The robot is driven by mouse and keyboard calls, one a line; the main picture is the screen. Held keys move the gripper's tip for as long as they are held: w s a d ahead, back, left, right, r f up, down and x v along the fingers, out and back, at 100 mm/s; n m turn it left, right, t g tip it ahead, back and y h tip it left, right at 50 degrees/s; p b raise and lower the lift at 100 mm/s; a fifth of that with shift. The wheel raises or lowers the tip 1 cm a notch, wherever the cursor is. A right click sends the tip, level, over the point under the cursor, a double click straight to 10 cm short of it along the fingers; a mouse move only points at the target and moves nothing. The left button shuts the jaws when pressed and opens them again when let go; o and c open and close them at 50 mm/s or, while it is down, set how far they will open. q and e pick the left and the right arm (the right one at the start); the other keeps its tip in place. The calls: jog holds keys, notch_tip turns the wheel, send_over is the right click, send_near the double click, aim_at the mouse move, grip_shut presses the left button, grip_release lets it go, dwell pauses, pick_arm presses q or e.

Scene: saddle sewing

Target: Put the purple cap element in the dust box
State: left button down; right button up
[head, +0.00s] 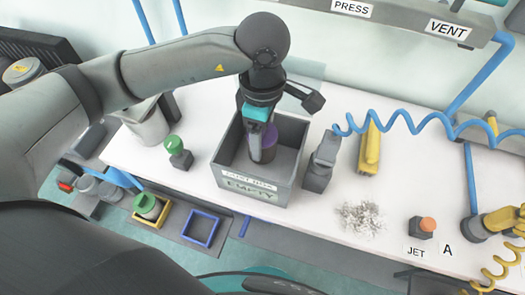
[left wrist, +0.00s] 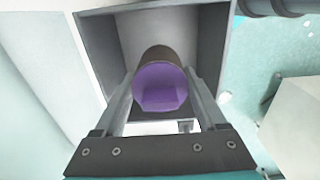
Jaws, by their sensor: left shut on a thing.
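The purple cap element (head: 268,138) has a purple end and a dark brownish body. My left gripper (head: 262,135) is shut on it and holds it over or inside the open grey dust box (head: 284,182), whose front carries a label and the word EMPTY. In the left wrist view the cap's purple face (left wrist: 160,88) sits between the two fingers of my left gripper (left wrist: 155,95), with the grey walls of the dust box (left wrist: 108,52) around it. I cannot tell whether the cap touches the box floor. My right gripper is not in view.
A green-topped piece (head: 179,152) stands left of the box. A dark grey block (head: 321,165) stands close on its right, with a yellow tool (head: 370,148) beyond. White scraps (head: 362,218) and an orange-topped button (head: 427,226) lie farther right. A blue coiled hose (head: 415,120) hangs above the table.

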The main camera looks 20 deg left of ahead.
pick_arm(q)
jog(key=shift+f, duration=3.2)
jog(key=shift+f+b, duration=0.2)
jog(key=shift+b, duration=0.25)
grip_release()
jog(key=shift+r+p, duration=0.5)
jog(key=shift+r, duration=3.5)
